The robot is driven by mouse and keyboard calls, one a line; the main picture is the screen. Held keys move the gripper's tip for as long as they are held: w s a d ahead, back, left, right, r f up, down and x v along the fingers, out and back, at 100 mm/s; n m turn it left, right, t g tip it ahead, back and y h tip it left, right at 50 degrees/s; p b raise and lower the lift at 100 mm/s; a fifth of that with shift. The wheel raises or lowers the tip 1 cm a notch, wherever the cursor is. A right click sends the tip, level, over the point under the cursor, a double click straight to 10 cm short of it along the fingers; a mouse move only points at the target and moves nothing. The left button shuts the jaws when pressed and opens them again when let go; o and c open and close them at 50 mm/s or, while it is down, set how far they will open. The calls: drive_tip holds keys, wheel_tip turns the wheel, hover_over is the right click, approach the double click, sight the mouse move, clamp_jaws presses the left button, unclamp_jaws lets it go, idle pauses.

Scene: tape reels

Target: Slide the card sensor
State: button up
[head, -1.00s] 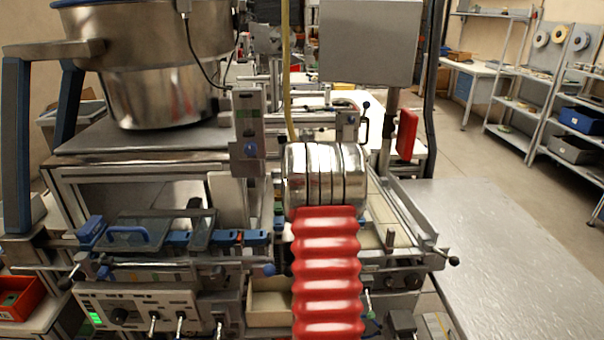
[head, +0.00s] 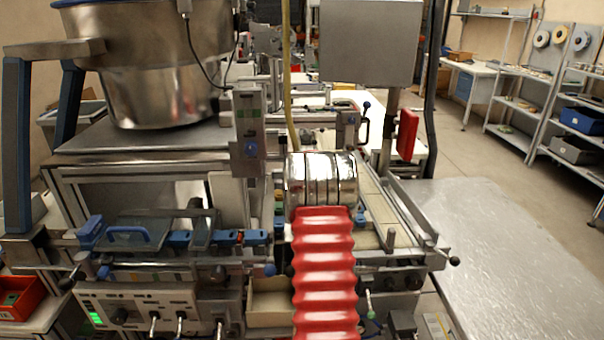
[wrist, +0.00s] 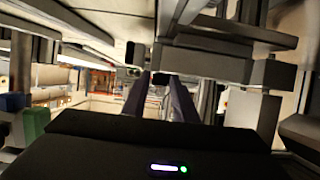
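I cannot tell for certain which part is the card sensor. A grey upright bracket (head: 248,125) with a green label and a blue knob (head: 250,149) stands on the machine, just left of my arm in the head view. My red ribbed arm with its chrome rings hides my gripper in the head view. In the wrist view my gripper (wrist: 160,100) shows two dark fingers pointing forward with a gap between them. Nothing is clearly held in the gap. A grey block on a bar (wrist: 205,62) is ahead and slightly right of the fingers.
A large steel bowl (head: 160,70) stands at the back left. A blue-handled clear cover (head: 130,236) and a control panel (head: 150,310) are at the front left. A grey flat panel (head: 368,42) stands behind my arm. A bare metal tabletop (head: 500,260) lies at the right.

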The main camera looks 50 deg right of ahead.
clamp_jaws()
idle(0.3)
drive_tip(key=shift+w+d+f, duration=0.2)
drive_tip(key=shift+w+d, duration=1.4)
drive_tip(key=shift+d, duration=0.1)
drive_tip(key=shift+o, duration=1.8)
unclamp_jaws()
drive_tip(key=shift+s, duration=0.1)
drive_tip(key=v, duration=1.3)
drive_tip(key=shift+s+a, duration=0.2)
drive_tip(key=shift+s, duration=0.05)
